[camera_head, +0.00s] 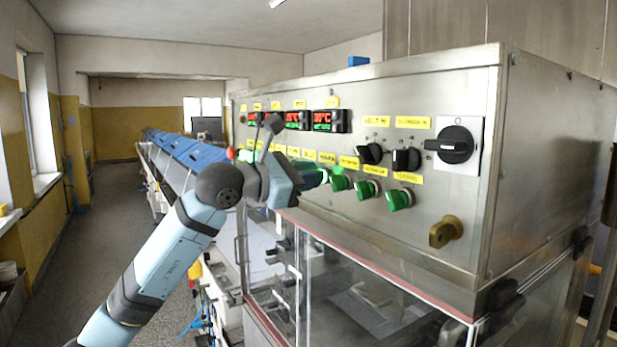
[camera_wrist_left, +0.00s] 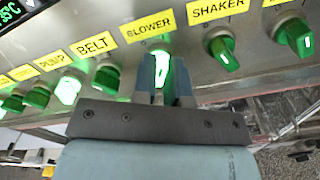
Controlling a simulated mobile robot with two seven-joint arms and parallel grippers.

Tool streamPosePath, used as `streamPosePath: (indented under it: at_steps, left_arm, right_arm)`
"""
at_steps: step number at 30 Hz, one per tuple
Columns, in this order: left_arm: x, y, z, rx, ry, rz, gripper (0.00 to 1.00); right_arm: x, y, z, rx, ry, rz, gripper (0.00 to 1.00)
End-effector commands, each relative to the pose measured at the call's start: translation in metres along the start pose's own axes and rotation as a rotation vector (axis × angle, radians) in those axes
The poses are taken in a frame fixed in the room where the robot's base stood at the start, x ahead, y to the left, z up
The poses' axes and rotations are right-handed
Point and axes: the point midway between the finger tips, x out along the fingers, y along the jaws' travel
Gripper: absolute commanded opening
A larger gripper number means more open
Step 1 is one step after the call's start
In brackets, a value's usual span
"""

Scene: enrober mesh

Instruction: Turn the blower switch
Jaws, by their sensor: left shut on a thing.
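The blower switch (camera_wrist_left: 161,66) is a green knob, brightly lit, under the yellow BLOWER label (camera_wrist_left: 149,27) in the left wrist view. My left gripper (camera_wrist_left: 161,82) is shut on it, with one finger on each side of the knob. In the head view my left gripper (camera_head: 318,178) reaches the row of green knobs on the steel panel from the left, and its wrist and fingers hide the blower switch there. My right gripper is not in view.
The shaker knob (camera_wrist_left: 222,54) is close on the right of the gripper and the belt knob (camera_wrist_left: 107,78) on the left. Black switches (camera_head: 405,159) and a brass lock (camera_head: 445,232) sit farther right. A glass-walled housing (camera_head: 360,300) is below the panel.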

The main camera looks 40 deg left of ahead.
Motion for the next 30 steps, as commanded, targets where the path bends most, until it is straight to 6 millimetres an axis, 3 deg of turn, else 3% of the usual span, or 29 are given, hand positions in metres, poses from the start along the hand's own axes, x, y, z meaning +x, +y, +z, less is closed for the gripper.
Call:
streamPosePath:
  at_steps: [8,30]
  left_arm:
    - [0.0,0.0,-0.002,-0.15,-0.003,0.001,0.0]
    - [0.0,0.004,-0.003,-0.811,-0.001,0.0,0.0]
  right_arm:
    - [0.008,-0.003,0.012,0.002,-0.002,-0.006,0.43]
    - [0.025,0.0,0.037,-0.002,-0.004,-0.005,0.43]
